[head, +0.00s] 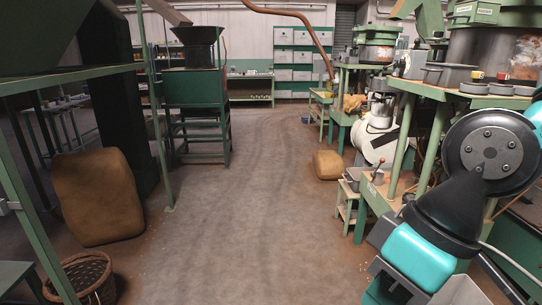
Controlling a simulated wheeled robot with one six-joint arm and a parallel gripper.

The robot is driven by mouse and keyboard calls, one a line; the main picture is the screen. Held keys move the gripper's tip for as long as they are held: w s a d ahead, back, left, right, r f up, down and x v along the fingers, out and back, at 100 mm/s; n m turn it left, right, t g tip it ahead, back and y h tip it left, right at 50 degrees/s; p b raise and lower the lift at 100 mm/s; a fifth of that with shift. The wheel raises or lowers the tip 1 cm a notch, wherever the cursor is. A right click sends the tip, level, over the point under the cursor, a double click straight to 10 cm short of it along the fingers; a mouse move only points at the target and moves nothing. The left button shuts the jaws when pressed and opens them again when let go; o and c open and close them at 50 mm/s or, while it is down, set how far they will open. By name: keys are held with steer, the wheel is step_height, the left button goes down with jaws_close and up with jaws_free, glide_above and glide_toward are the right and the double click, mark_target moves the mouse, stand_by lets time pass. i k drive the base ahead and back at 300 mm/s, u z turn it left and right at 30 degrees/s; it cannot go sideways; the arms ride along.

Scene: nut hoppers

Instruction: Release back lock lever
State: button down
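I cannot tell for certain which part is the back lock lever. My own dark and teal arm fills the right side, in front of the machines.
A wide grey floor aisle (260,200) runs clear down the middle. A brown sack (98,198) and a wicker basket (88,277) stand at the left. A smaller sack (328,164) lies by the right-hand machines. A green hopper stand (196,90) stands back left.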

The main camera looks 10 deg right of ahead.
mark_target(418, 41)
steer(key=u, duration=0.25)
steer(key=i, duration=2.1)
steer(key=z, duration=0.7)
steer(key=i, duration=1.2)
steer(key=z, duration=0.4)
